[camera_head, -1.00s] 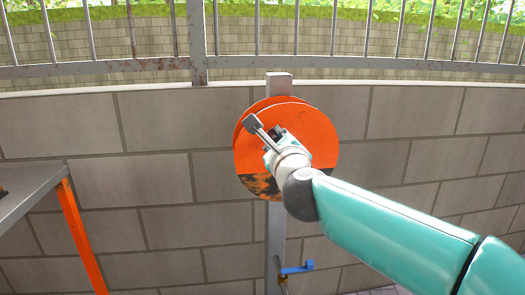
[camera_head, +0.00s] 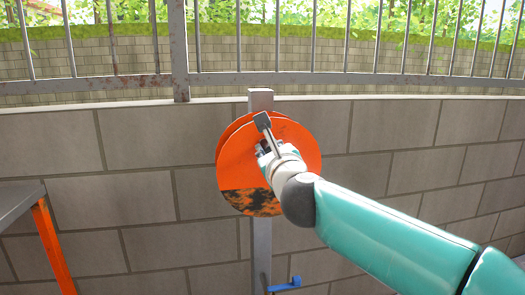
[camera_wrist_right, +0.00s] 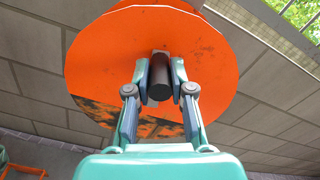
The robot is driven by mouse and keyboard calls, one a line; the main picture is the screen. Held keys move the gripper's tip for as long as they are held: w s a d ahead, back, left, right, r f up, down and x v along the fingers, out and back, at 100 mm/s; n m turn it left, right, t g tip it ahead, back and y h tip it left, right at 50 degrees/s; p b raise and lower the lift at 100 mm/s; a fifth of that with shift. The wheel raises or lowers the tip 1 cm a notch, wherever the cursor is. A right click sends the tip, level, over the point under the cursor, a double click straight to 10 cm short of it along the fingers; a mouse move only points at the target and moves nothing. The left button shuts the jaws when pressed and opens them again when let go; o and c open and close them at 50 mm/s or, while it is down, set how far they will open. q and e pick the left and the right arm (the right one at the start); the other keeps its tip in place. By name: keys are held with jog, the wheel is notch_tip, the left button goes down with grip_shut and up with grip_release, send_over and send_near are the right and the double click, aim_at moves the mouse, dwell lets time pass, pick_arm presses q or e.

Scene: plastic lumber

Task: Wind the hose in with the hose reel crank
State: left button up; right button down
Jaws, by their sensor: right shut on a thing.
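The hose reel (camera_head: 240,165) is a pair of orange discs on an upright grey post (camera_head: 261,240), with a black, rust-like patch low on the front disc. A grey crank bar (camera_head: 262,121) shows near the disc's top, pointing up and slightly left. My right gripper (camera_head: 263,148) is in front of the disc, partly hidden by its own wrist. In the right wrist view, its two fingers (camera_wrist_right: 160,92) are closed around a dark cylindrical crank handle (camera_wrist_right: 160,75). I cannot make out the hose on the reel. My left gripper is not in view.
A block wall (camera_head: 120,200) stands behind the reel, topped by a metal railing (camera_head: 180,50). A grey table (camera_head: 18,200) with an orange leg is at the left. A blue tap handle (camera_head: 285,285) sits low by the post.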

jog(key=c, duration=1.1)
grip_release()
jog(key=shift+f, duration=0.4)
jog(key=shift+o, duration=0.4)
jog(key=shift+r, duration=0.2)
jog(key=shift+s, duration=0.15)
jog(key=s+d, duration=0.2)
jog(key=s, duration=0.9)
jog(key=shift+s, duration=0.3)
jog(key=shift+f, duration=0.1)
